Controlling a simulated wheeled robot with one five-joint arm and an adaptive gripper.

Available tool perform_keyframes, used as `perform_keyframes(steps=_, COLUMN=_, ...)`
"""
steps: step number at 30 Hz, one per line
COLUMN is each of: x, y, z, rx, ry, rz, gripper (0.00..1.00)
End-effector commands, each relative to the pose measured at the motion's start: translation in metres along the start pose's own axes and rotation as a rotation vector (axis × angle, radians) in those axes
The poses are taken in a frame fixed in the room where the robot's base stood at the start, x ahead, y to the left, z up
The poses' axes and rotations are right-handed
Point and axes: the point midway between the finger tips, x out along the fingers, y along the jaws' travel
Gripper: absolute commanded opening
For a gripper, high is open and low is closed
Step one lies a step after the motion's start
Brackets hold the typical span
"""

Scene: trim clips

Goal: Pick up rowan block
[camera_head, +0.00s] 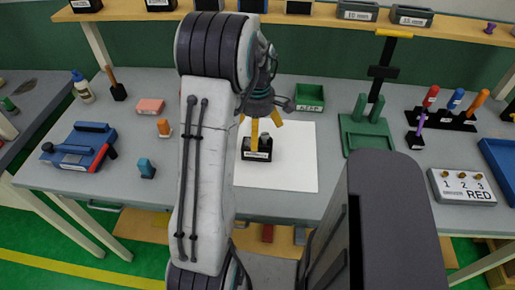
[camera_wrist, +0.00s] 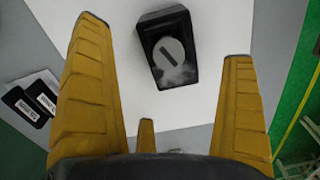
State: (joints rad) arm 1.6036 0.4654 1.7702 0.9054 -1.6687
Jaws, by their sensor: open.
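A black block (camera_head: 258,149) with a pale label on its front stands on a white sheet (camera_head: 290,170) on the grey table. The label is too small to read, so I cannot confirm that it is the rowan block. In the wrist view this block (camera_wrist: 184,75) shows a round grey disc with a dark slot on top. My gripper (camera_head: 265,125) is above the block, its yellow fingers spread and empty. In the wrist view the open gripper (camera_wrist: 162,44) has the block beyond and between its fingertips, with no clear contact.
A green tray (camera_head: 309,96) stands behind the sheet, and a green stand (camera_head: 366,135) is to its right. A blue and red device (camera_head: 80,147) is at the left. A numbered box (camera_head: 461,187) is at the right.

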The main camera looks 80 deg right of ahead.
Motion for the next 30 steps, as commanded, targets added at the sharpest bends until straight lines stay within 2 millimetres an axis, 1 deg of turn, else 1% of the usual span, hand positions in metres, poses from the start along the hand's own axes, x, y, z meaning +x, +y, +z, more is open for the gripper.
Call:
perform_keyframes(steps=9, x=0.036, y=-0.002, z=0.002, rx=0.002, ry=0.000, rz=-0.004, gripper=1.00)
perform_keyframes(steps=12, x=0.044, y=-0.002, z=0.002, rx=0.002, ry=0.000, rz=-0.003, gripper=1.00)
perform_keyframes(steps=16, x=0.050, y=-0.002, z=0.002, rx=0.002, ry=0.000, rz=-0.002, gripper=1.00)
perform_keyframes(steps=23, x=0.050, y=-0.002, z=0.002, rx=0.002, ry=0.000, rz=-0.001, gripper=1.00)
perform_keyframes(steps=30, x=0.050, y=-0.002, z=0.002, rx=0.002, ry=0.000, rz=-0.001, gripper=0.79)
